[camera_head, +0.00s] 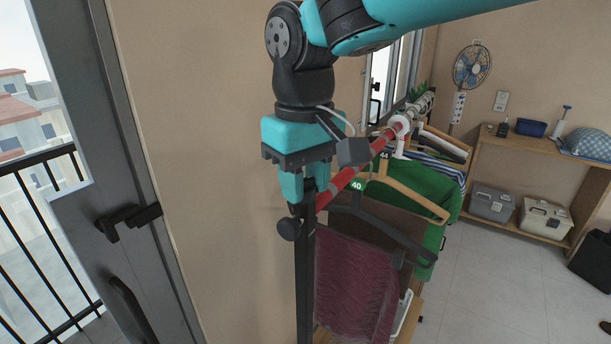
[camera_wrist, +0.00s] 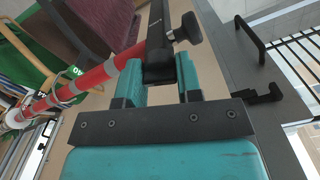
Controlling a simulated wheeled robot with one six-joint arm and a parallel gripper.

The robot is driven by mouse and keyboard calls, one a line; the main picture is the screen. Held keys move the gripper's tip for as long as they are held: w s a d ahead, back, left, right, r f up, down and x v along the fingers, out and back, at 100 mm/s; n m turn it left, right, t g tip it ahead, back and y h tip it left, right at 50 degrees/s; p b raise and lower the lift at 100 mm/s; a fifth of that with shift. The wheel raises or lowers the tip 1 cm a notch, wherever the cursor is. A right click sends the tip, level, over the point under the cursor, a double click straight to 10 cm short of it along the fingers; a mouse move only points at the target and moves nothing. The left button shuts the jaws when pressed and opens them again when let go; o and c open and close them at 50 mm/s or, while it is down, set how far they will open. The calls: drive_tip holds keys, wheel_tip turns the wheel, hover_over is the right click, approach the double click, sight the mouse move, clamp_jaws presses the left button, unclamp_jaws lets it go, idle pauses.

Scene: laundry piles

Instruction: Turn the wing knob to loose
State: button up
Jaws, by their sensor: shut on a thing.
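A black knob (camera_head: 289,228) with a short stem sticks out sideways from a black upright post (camera_head: 305,290) near its top. It also shows in the wrist view (camera_wrist: 187,28), beyond my fingertips and apart from them. I cannot tell its turned position. My gripper (camera_head: 305,197) points down over the post's top, where a red rail (camera_head: 345,178) meets it. In the wrist view, its teal fingers (camera_wrist: 158,68) are shut on a black piece (camera_wrist: 158,76) at the top of the post. The fingers partly hide this piece, so I cannot make out its full shape.
Hangers with a maroon garment (camera_head: 352,285) and a green one (camera_head: 440,200) hang from the rail, close right of my gripper. A wall and a grey door frame (camera_head: 125,170) stand left. Open floor (camera_head: 490,285) lies at the right, before a wooden shelf (camera_head: 540,145).

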drive_tip(key=shift+m, duration=1)
drive_tip(key=o, duration=0.9)
drive_tip(key=shift+o, duration=0.2)
wheel_tip(320, 180, up, 18)
drive_tip(key=b, duration=0.1)
drive_tip(key=shift+f, duration=0.25)
